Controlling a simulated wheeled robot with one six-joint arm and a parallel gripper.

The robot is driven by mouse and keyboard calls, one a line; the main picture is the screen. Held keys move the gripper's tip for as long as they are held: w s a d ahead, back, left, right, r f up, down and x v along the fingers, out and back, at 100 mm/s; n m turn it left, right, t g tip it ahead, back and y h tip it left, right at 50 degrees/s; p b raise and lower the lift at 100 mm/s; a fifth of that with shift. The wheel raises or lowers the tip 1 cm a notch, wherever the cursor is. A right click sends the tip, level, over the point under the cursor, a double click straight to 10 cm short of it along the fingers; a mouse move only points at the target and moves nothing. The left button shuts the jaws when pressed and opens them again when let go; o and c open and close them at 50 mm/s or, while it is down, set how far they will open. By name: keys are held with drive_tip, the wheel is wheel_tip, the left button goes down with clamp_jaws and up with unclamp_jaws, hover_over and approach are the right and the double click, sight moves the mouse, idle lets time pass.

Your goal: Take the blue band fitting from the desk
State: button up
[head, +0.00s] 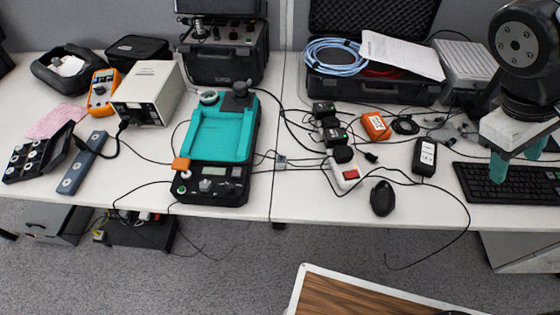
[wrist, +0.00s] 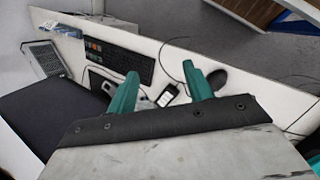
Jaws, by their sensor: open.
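A small pale piece with a bluish tint (head: 280,162) lies on the desk near the seam, right of the teal-topped device. It may be the blue band fitting, but it is too small to be sure. My gripper (head: 516,168) is at the far right of the head view, above the black keyboard and well away from that piece. Its two teal fingers are apart with nothing between them. In the wrist view my gripper (wrist: 161,70) also shows its fingers spread over the desk. I cannot make out the fitting in that view.
The teal-topped device (head: 246,170) stands left of the seam. Black power adapters (head: 332,132), a red-switch box (head: 346,174), a mouse (head: 382,198) and loose cables crowd the desk right of it. The keyboard (head: 470,184) lies under my gripper. The front strip near the seam is mostly clear.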

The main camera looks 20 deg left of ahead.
drive_tip(key=w+a+f+n+t+h, duration=0.3)
drive_tip(key=w+a+f+n+t, duration=0.15)
drive_tip(key=w+a+n, duration=0.4)
drive_tip(key=n+t+y, duration=0.7)
drive_tip(key=n+t, duration=0.2)
drive_tip(key=n, duration=1)
approach(282, 159)
drive_tip(key=w, duration=0.3)
drive_tip(key=shift+g, duration=0.25)
drive_tip(key=x, duration=0.7)
drive_tip(key=shift+d, duration=0.1)
drive_tip(key=c, duration=1.1)
